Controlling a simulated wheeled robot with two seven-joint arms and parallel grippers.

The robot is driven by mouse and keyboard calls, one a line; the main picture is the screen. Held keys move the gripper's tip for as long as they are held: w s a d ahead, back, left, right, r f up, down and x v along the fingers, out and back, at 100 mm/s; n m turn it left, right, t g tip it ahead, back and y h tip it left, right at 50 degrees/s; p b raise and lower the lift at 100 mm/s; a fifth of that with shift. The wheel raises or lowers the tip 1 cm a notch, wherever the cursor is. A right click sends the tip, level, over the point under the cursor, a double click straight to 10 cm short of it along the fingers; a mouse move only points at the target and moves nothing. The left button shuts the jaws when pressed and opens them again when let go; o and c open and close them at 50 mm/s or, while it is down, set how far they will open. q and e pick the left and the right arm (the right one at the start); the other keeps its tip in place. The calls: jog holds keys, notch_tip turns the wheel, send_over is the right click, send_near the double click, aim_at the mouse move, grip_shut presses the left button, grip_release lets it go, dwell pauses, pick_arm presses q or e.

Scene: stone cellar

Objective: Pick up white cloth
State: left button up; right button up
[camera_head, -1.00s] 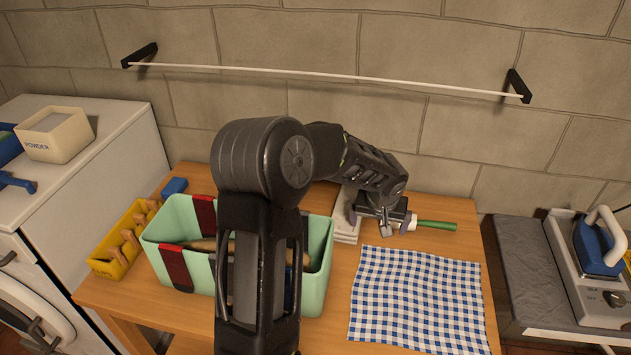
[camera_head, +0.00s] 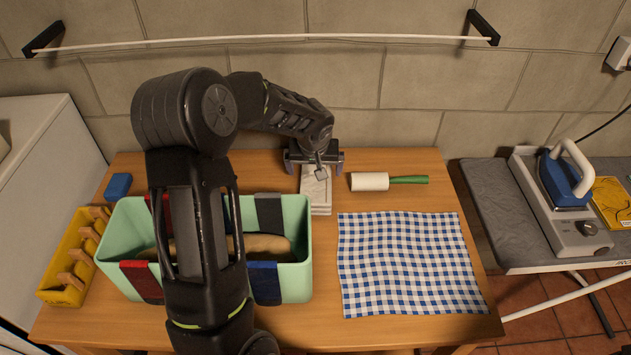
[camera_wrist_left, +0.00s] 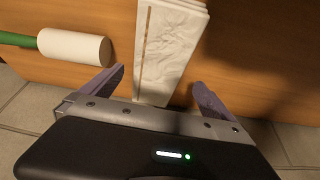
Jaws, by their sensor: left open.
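The white cloth (camera_head: 316,192) lies folded in a flat stack on the wooden table, between the green bin and the lint roller. My left gripper (camera_head: 314,160) is at its back end, jaws open, one finger on each side. In the left wrist view the white cloth (camera_wrist_left: 172,50) runs between the open fingers (camera_wrist_left: 159,80), with a gap on both sides. Its far end is partly hidden by the gripper in the head view. My right gripper is not in view.
A lint roller (camera_head: 370,181) with a green handle lies just right of the white cloth. A blue checked cloth (camera_head: 405,265) lies in front. The green bin (camera_head: 303,270) and yellow peg box (camera_head: 62,290) stand left. The stone wall (camera_head: 400,110) is close behind.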

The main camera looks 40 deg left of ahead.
aim_at(316, 180)
pick_arm(q)
jog(key=shift+b+x, duration=0.35)
jog(key=shift+x, duration=2.35)
jog(key=shift+d, duration=0.15)
jog(key=shift+c, duration=0.4)
jog(key=shift+r, duration=0.1)
jog(key=c, duration=1.7)
